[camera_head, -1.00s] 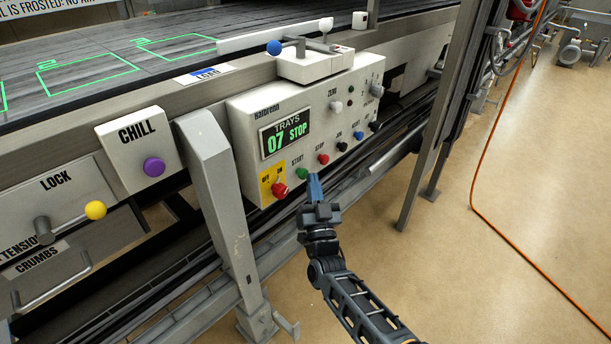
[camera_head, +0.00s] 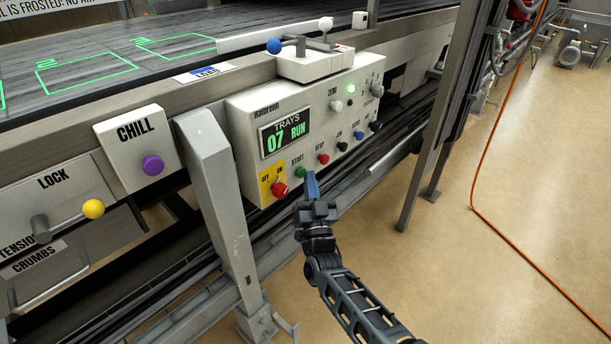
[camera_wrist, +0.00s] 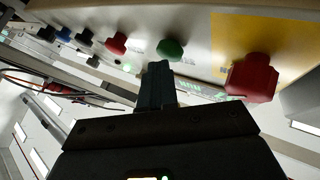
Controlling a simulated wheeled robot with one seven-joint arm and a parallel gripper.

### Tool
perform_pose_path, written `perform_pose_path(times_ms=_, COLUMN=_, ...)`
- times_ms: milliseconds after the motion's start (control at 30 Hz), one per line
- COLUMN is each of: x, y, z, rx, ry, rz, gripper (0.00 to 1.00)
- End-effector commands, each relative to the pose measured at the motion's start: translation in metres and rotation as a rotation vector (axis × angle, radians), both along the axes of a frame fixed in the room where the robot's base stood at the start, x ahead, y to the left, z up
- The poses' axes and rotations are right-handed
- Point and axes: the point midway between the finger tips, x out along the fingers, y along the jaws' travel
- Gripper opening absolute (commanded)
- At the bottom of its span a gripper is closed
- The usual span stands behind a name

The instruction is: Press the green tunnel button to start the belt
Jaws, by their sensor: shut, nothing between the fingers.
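The green START button (camera_head: 302,172) sits on the lower row of the white control box, between a red knob on a yellow plate and a red STOP button. It also shows in the wrist view (camera_wrist: 171,49), just beyond my fingertips. My gripper (camera_head: 311,177) is shut and empty, its blue-grey fingertips close to the green button. I cannot tell whether they touch it. The fingers also show in the wrist view (camera_wrist: 157,80). A small green lamp (camera_head: 350,88) is lit on the box.
The red knob (camera_head: 280,189) is left of the green button and the red STOP button (camera_head: 323,158) right. A purple CHILL button (camera_head: 153,165) and a yellow-ended LOCK lever (camera_head: 93,209) are farther left. A grey post (camera_head: 215,190) stands left of the box.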

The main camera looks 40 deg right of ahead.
Motion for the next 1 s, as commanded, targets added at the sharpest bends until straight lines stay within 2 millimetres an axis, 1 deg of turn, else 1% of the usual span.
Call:
perform_pose_path(times_ms=300, x=0.004, y=0.001, z=0.000, rx=-0.001, ry=0.000, rz=0.001, gripper=0.00)
perform_pose_path(times_ms=633, x=0.003, y=0.001, z=0.000, rx=0.000, ry=0.001, rz=0.001, gripper=0.00)
perform_pose_path(times_ms=767, x=-0.001, y=0.001, z=0.001, rx=0.000, ry=0.001, rz=0.001, gripper=0.00)
perform_pose_path(times_ms=1000, x=-0.014, y=0.000, z=0.001, rx=0.000, ry=0.001, rz=0.001, gripper=0.00)
